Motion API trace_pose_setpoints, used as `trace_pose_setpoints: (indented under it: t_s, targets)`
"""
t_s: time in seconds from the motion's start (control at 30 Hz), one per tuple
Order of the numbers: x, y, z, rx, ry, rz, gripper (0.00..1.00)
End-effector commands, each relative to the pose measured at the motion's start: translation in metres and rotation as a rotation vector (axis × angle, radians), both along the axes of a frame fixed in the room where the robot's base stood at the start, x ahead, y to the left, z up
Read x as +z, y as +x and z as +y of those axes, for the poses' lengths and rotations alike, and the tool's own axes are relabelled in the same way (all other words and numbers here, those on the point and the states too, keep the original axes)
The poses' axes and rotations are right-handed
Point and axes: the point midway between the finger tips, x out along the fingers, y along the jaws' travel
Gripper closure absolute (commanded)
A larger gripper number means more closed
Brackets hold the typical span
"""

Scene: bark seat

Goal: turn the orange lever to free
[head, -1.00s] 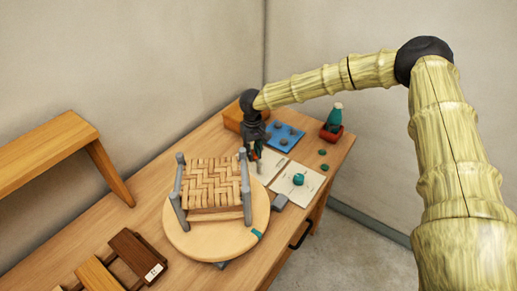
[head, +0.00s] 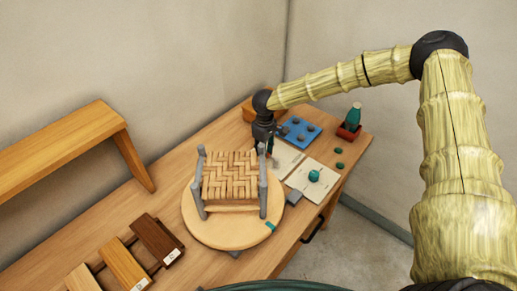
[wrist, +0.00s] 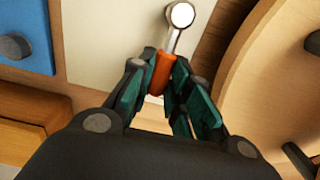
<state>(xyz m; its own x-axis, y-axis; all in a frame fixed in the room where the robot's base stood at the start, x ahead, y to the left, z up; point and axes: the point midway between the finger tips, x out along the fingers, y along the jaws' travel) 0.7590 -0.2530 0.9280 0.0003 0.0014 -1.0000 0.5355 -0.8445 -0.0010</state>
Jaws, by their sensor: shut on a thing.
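The orange lever (wrist: 161,75) shows in the wrist view as an orange grip on a silver shaft that ends in a pale round disc at the top. My gripper (wrist: 160,72) has its green-padded fingers closed around the orange grip. In the head view my gripper (head: 268,146) points down beside the far right edge of the round wooden turntable (head: 225,235). A woven bark seat (head: 230,176) with grey posts stands on the turntable. The lever is mostly hidden behind the gripper in the head view, and any marking for free cannot be read.
A blue tray (head: 299,131) with dark pieces lies behind the gripper. A pale card (head: 323,187) bears a teal ball (head: 314,175). A teal bottle (head: 353,116) stands in a red holder at right. Wooden strips (head: 127,265) lie front left, near a raised shelf (head: 55,145).

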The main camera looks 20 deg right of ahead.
Motion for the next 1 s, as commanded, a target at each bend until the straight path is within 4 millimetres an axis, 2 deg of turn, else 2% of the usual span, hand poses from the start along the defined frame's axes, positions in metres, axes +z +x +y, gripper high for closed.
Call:
trace_pose_setpoints:
  t_s: [0.37,0.4,0.5,0.83,1.0]
  targets:
    - [-0.003,-0.004,-0.001,0.007,-0.005,0.009,1.0]
    - [-0.004,-0.004,-0.001,0.007,-0.005,0.009,0.74]
    - [-0.003,-0.003,0.0,0.007,-0.003,0.007,0.6]
    - [0.001,-0.001,0.001,0.007,-0.002,0.003,0.6]
    - [0.016,-0.001,0.001,0.007,-0.002,0.002,0.6]
